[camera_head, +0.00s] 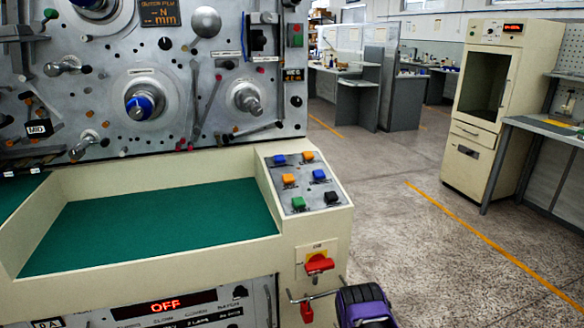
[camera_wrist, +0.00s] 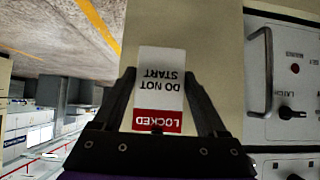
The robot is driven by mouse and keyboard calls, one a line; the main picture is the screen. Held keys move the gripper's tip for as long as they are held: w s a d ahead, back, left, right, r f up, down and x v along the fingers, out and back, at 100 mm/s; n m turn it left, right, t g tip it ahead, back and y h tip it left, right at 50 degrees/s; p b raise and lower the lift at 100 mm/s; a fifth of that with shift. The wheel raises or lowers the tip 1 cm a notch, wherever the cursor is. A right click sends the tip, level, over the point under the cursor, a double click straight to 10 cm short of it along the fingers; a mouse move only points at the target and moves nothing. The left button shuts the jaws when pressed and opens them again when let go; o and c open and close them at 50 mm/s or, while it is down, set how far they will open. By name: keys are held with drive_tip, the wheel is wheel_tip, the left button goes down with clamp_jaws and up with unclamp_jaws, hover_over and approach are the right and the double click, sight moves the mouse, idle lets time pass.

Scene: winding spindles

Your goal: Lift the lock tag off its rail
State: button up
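The lock tag (camera_wrist: 160,92) is a white plate with a red band, reading LOCKED, DO NOT START. It appears upside down in the wrist view, in front of the cream machine face. In the head view a small red piece (camera_head: 306,312), apparently part of it, shows below the red rotary switch. My gripper (camera_wrist: 160,74) has its two dark fingers spread apart, one at each side edge of the tag. Any gaps there are very thin, and I cannot tell whether the fingers touch it. My purple gripper body (camera_head: 365,305) shows at the bottom. The rail cannot be made out clearly.
The red rotary switch (camera_head: 319,264) sits just above on a yellow plate. A button panel (camera_head: 302,183) and a green-lined tray (camera_head: 150,225) are higher up. A metal handle (camera_wrist: 262,72) stands out beside the tag in the wrist view. Open floor (camera_head: 420,260) lies to the right.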

drive_tip(key=c, duration=0.8)
drive_tip(key=shift+r+p, duration=0.8)
drive_tip(key=shift+r, duration=0.35)
